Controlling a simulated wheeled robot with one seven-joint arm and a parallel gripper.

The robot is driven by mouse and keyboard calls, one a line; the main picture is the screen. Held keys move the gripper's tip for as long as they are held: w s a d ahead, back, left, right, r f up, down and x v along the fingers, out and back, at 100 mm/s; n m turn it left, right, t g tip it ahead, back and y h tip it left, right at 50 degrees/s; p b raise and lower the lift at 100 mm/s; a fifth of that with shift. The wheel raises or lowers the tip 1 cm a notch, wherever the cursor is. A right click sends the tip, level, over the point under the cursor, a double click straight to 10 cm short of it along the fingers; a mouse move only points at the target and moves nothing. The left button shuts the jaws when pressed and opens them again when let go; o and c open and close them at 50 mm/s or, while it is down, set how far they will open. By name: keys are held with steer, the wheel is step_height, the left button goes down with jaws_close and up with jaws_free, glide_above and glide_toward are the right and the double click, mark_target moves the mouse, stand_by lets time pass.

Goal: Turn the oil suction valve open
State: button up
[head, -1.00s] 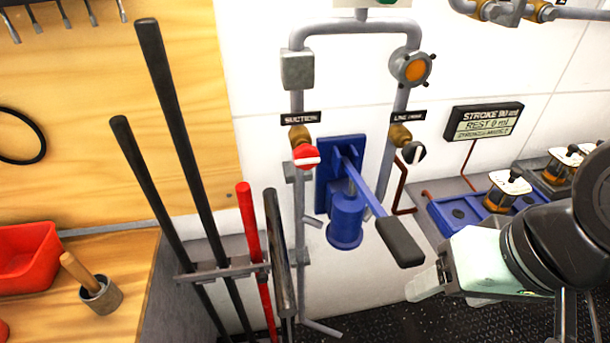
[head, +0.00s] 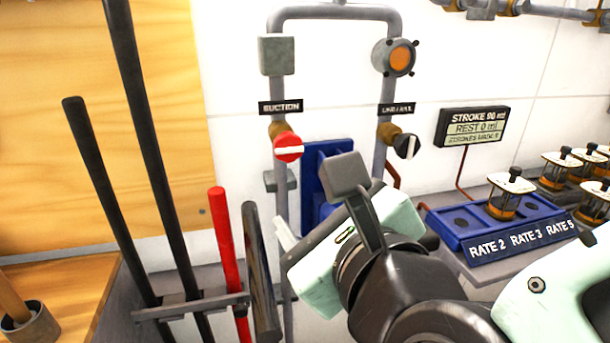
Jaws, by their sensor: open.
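The suction valve is a red round knob (head: 288,147) with a white bar lying about level. It sits on a brass fitting on the left grey pipe, under the SUCTION label (head: 281,107). My gripper (head: 284,234) is below the knob and close to the left pipe in the picture, apart from the knob. Its pale fingers point up and left; only part of them shows, and nothing is seen between them. My wrist hides most of the blue hand pump (head: 318,165), including its lever.
A second valve with a black knob (head: 406,146) is on the right pipe. Dark bars and a red bar (head: 228,262) stand in a rack (head: 190,305) at left. A blue tray (head: 500,226) with jars and a display (head: 473,127) are at right.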

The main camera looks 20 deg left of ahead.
mark_target(290, 151)
steer(key=w+a+m+t, duration=0.1)
steer(key=w+a, duration=0.2)
steer(key=w, duration=0.2)
steer(key=w+a+m+p, duration=0.1)
steer(key=w+a+m, duration=0.1)
steer(key=w, duration=0.2)
steer(key=w+a+m+t+p, duration=0.1)
steer(key=w+a+m, duration=0.1)
steer(key=w, duration=0.3)
steer(key=shift+w+a+r+t+h, duration=0.1)
steer(key=shift+w+a+t+h, duration=0.1)
steer(key=shift+a, duration=0.2)
steer(key=shift+w+a+t+h, duration=0.1)
steer(key=shift+a+h, duration=0.1)
steer(key=shift+a, duration=0.2)
steer(key=c, duration=1)
